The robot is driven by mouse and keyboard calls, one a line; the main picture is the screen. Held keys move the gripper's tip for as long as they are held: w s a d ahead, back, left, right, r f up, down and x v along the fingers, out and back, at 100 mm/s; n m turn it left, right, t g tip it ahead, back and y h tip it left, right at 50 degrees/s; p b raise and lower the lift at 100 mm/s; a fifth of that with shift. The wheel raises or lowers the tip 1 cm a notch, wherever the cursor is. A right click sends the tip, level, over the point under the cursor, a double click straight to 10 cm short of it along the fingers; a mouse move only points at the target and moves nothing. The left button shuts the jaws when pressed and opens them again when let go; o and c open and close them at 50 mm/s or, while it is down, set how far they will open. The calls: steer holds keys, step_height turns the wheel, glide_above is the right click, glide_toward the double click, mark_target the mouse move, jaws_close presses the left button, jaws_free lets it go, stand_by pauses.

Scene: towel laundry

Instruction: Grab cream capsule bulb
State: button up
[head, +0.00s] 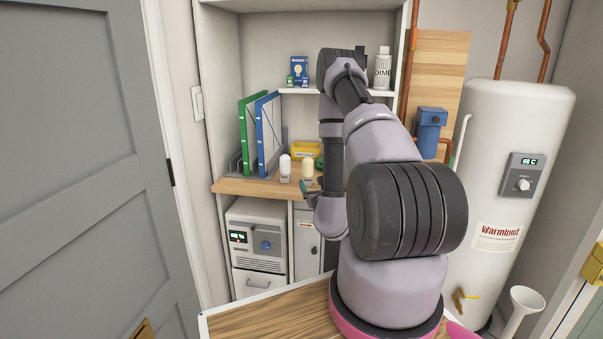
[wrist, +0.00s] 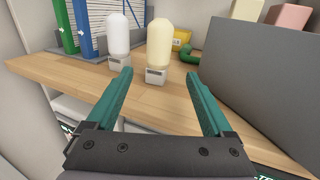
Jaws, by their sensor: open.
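The cream capsule bulb (wrist: 160,44) stands upright in a small white labelled holder (wrist: 156,75) on the wooden shelf top. It also shows in the head view (head: 308,168), just left of my arm. A white capsule bulb (wrist: 118,35) stands to its left in a similar holder. My gripper (wrist: 160,86) is open and empty, with its two green fingers pointing toward the cream bulb. The bulb is beyond the fingertips, between their lines, and is not touched. In the head view my gripper is mostly hidden by my arm.
Green and blue binders (head: 258,134) stand in a rack at the left. A yellow box (head: 305,150) and a green object (wrist: 190,55) lie behind the bulbs. A large grey panel (wrist: 262,90) rises close on the right in the wrist view. Wood in front is clear.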

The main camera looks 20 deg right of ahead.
mark_target(309, 176)
steer(key=x, duration=0.4)
steer(key=shift+w+a, duration=0.1)
steer(key=shift+w, duration=0.05)
steer(key=shift+x, duration=2.7)
steer(key=shift+a+f, duration=0.1)
jaws_close()
